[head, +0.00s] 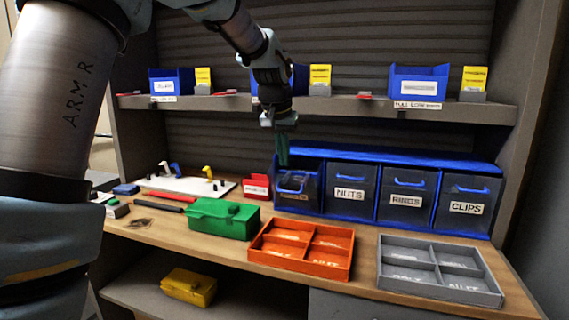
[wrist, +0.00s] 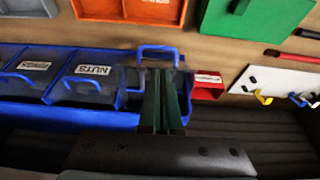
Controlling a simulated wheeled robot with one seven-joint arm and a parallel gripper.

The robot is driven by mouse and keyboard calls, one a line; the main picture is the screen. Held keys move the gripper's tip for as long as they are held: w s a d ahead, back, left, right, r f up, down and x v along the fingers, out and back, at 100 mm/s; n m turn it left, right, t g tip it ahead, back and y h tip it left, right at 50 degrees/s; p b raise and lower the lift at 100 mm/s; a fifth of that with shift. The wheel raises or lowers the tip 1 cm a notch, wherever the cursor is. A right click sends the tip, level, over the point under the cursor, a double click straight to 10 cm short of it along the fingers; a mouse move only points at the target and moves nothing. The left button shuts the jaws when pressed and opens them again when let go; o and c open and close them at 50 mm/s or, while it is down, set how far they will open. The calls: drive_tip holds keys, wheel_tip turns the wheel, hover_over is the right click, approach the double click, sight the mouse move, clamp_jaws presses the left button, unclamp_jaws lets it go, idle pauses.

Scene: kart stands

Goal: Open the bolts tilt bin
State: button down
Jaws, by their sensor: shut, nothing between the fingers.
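The bolts tilt bin (head: 312,186) is the leftmost of the row on the bench, dark-fronted with a blue handle. Its front leans out from the row, with a dark gap at the top. Its label is only partly readable. In the wrist view its blue handle (wrist: 158,48) stands farther out than the nuts handle. My gripper (head: 283,162) points down at the top left of this bin, its green fingers together and empty. In the wrist view the fingers (wrist: 163,75) cover much of the bin; whether they touch it I cannot tell.
The nuts bin (head: 349,190), rings bin (head: 407,196) and clips bin (head: 465,205) look closed. A shelf (head: 345,103) with blue boxes runs above. A red box (head: 256,186) stands left of the bins. A green case (head: 222,217), orange tray (head: 302,249) and grey tray (head: 438,269) lie in front.

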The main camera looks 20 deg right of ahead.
sight(287, 180)
drive_tip(key=p+x, duration=0.1)
drive_tip(key=x, duration=0.6)
drive_tip(key=shift+f, duration=0.3)
drive_tip(key=shift+f, duration=0.1)
